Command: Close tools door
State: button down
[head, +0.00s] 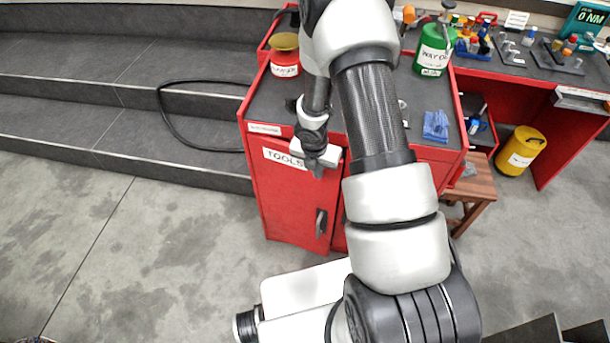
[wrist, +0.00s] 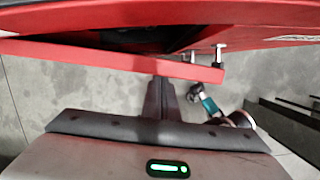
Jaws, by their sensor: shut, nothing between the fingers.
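The red tools door (head: 285,205) is on the front left of the red cabinet, under a white TOOLS label (head: 283,158). A dark handle (head: 321,223) sits at its right side. In the wrist view a red panel edge (wrist: 110,58), which looks like the door's top, runs across with a dark gap behind it, so the door appears slightly ajar. My gripper (head: 318,172) is shut and empty, pointing down at the cabinet front near the top of the door. Its dark fingers (wrist: 160,88) show close to the panel edge; whether they touch it is unclear.
The cabinet top (head: 270,100) holds a red can with a yellow lid (head: 285,55), a green can (head: 433,52) and a blue cloth (head: 436,125). A wooden stool (head: 475,190) and a yellow can (head: 521,150) stand right. Grey steps (head: 90,120) rise left; the front floor is open.

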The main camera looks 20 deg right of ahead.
jog(key=w+d+n+p, duration=0.1)
jog(key=w+p, duration=0.1)
jog(key=w+d+n+p, duration=0.1)
jog(key=w+d+p, duration=0.1)
jog(key=shift+w, duration=0.2)
jog(key=shift+w+d+r+t, duration=0.1)
jog(key=shift+r+t, duration=0.05)
jog(key=shift+t, duration=0.15)
